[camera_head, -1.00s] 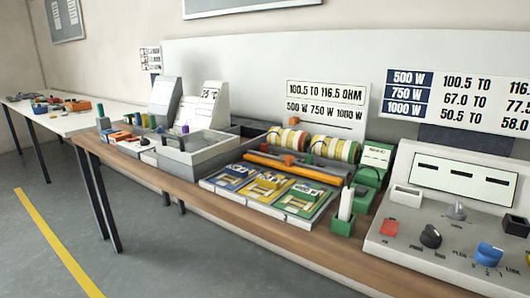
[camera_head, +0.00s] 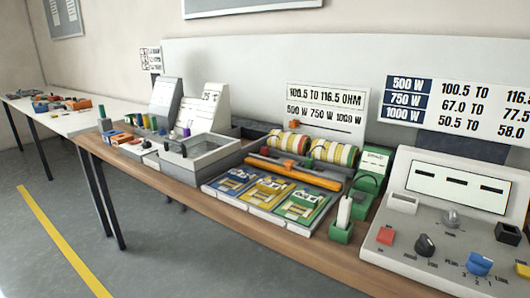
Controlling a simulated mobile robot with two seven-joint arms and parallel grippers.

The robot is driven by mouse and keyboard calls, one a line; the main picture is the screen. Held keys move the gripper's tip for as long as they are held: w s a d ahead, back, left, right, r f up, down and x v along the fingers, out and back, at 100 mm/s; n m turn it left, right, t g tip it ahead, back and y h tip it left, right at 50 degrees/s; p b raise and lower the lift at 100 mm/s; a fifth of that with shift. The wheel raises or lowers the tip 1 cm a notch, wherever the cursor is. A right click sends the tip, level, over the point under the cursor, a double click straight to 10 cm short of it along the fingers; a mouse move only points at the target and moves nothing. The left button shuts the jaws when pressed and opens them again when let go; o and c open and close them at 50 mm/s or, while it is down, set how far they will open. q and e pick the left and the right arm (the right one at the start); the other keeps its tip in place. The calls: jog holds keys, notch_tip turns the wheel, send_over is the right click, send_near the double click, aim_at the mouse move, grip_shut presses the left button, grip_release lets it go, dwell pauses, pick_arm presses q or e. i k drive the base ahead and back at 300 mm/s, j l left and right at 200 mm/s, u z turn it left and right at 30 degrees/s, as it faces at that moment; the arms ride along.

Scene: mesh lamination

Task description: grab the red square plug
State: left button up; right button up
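Small red items (camera_head: 78,104) also lie among the parts on the far-left white table (camera_head: 110,112), too small to make out. Neither of my grippers is in view.
The wooden bench (camera_head: 262,230) holds a grey open box (camera_head: 200,158), blue, yellow and green panels (camera_head: 268,193), an orange bar (camera_head: 292,172), striped rolls (camera_head: 330,152) and a green holder (camera_head: 341,232). The floor (camera_head: 150,262) in front is clear.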

aim_at(264, 151)
jog(key=i+j+z, duration=0.15)
jog(key=j+z, duration=0.15)
jog(key=j, duration=0.45)
jog(key=j+z, duration=0.3)
jog(key=j, duration=0.45)
jog(key=i, duration=0.05)
